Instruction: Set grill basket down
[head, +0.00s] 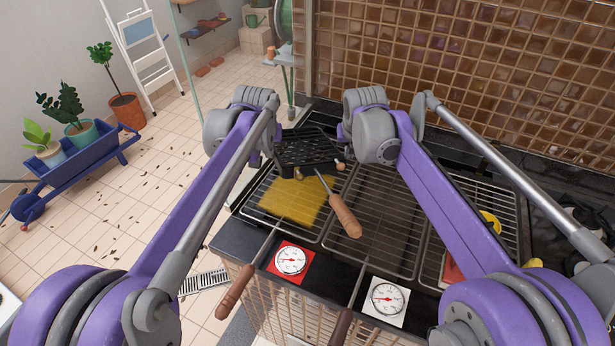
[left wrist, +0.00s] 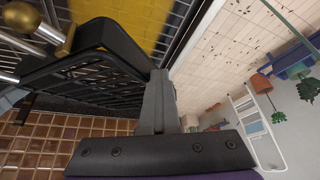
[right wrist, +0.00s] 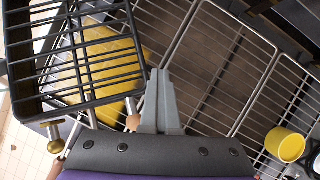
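The black wire grill basket (head: 306,150) hangs tilted above the left part of the grill, between my two grippers. Metal rods, brass knobs and a wooden handle (head: 345,216) show at its near side, the handle pointing toward the front right. My left gripper (left wrist: 156,90) appears shut on the basket's rim (left wrist: 95,75) at a corner. My right gripper (right wrist: 160,90) appears shut on the opposite side, its fingertips at the rim corner of the basket (right wrist: 85,103). In the head view both grippers' fingertips are largely hidden by my wrists.
Under the basket a yellow piece (head: 290,203) lies on the left grill rack (head: 262,228). The middle rack (head: 375,235) looks bare. A yellow cup (right wrist: 290,146) stands to the right. Two dials (head: 291,261) and wooden-handled rods (head: 235,292) are along the front. A tiled wall (head: 470,75) closes the back.

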